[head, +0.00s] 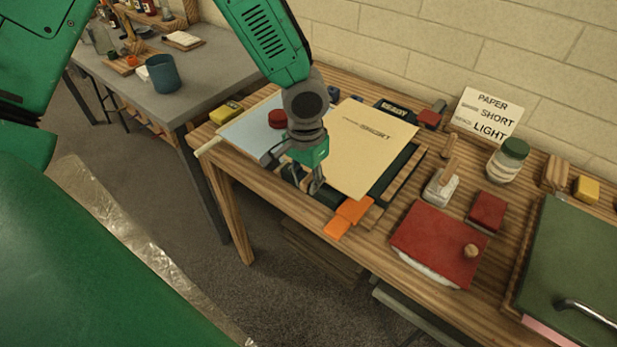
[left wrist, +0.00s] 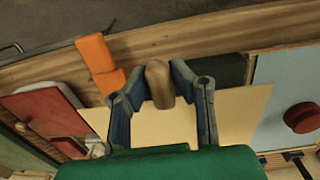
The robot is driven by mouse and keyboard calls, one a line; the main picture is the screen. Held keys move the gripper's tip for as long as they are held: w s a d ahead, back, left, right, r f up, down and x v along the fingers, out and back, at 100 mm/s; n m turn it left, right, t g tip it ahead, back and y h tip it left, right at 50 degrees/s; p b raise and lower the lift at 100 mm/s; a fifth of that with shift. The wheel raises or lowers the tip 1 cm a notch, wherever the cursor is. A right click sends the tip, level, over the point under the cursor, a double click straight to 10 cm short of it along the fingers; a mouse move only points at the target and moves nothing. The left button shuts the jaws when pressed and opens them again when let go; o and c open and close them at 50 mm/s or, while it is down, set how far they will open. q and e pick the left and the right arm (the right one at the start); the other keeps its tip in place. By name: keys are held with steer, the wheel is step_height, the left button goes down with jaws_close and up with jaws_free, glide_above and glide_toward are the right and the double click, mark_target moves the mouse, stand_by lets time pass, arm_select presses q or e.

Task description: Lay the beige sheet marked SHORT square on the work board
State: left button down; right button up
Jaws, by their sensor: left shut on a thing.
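The beige sheet (head: 372,150) lies over the dark green work board (head: 395,178), which shows along the sheet's right and front sides. The sheet also spreads below the fingers in the left wrist view (left wrist: 240,108). My left gripper (head: 308,187) is above the front left part of the sheet and board. In the left wrist view its two fingers (left wrist: 160,95) are around a brown rounded wooden piece (left wrist: 158,78). What lies under this piece is hidden. My right gripper is not in view.
Orange blocks (head: 354,210) sit at the board's front edge. A pale blue sheet (head: 248,130) with a red round weight (head: 277,118) lies left. A red-lidded tray (head: 435,243), a jar (head: 508,160) and a sign (head: 489,115) reading PAPER, SHORT, LIGHT stand right.

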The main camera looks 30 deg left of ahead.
arm_select(q)
steer(key=shift+f+b, duration=1.8)
steer(key=shift+f, duration=1.15)
steer(key=c, duration=0.8)
jaws_free()
steer(key=shift+c, duration=0.2)
steer(key=shift+r+p, duration=3.35)
steer(key=shift+r, duration=0.15)
